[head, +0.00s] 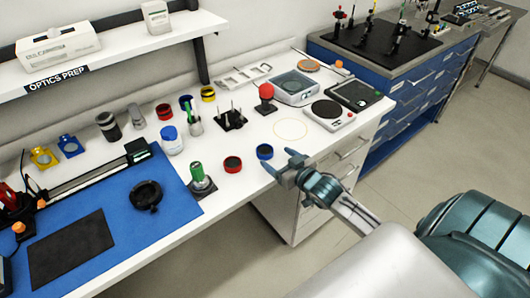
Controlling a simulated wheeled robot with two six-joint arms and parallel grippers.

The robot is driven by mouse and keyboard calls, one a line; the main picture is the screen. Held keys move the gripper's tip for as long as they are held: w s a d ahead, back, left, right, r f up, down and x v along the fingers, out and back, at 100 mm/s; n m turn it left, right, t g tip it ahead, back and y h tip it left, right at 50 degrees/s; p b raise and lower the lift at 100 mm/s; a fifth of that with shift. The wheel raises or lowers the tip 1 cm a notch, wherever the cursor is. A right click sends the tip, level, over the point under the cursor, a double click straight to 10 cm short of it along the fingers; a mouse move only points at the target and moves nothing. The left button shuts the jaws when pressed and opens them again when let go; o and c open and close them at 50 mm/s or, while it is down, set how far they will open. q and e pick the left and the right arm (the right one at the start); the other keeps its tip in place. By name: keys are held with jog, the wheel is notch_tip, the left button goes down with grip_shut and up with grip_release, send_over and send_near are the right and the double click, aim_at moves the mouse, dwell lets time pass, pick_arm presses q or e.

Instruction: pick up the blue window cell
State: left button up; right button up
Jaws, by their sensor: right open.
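A short round cell with a blue rim and dark top (264,152) lies on the white bench near its front edge, right of a matching red-rimmed cell (232,164). My right gripper (280,161) is open and empty, just right of and in front of the blue cell, at the bench edge. Its two fingers point toward the bench and are apart, and the blue cell does not appear to be between them. My left gripper is not seen.
A green-topped joystick-like piece (197,172) stands left of the red cell. A blue mat (177,203) covers the bench's left. Behind are a black pin stand (230,120) and a red-knobbed piece (265,92). A yellow circle (291,129) marks clear bench.

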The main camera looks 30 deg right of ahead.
aim_at(265, 150)
jog(key=shift+x, duration=0.85)
jog(key=x, duration=0.4)
jog(key=shift+w+a+p, duration=0.25)
jog(key=shift+w+p, duration=0.05)
jog(key=shift+p, duration=0.05)
jog(key=shift+w+f, duration=0.1)
jog(key=shift+w, duration=0.25)
jog(key=shift+s, duration=0.1)
jog(key=shift+c, duration=0.5)
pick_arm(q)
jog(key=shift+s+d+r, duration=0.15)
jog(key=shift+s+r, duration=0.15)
pick_arm(e)
jog(key=c, duration=1)
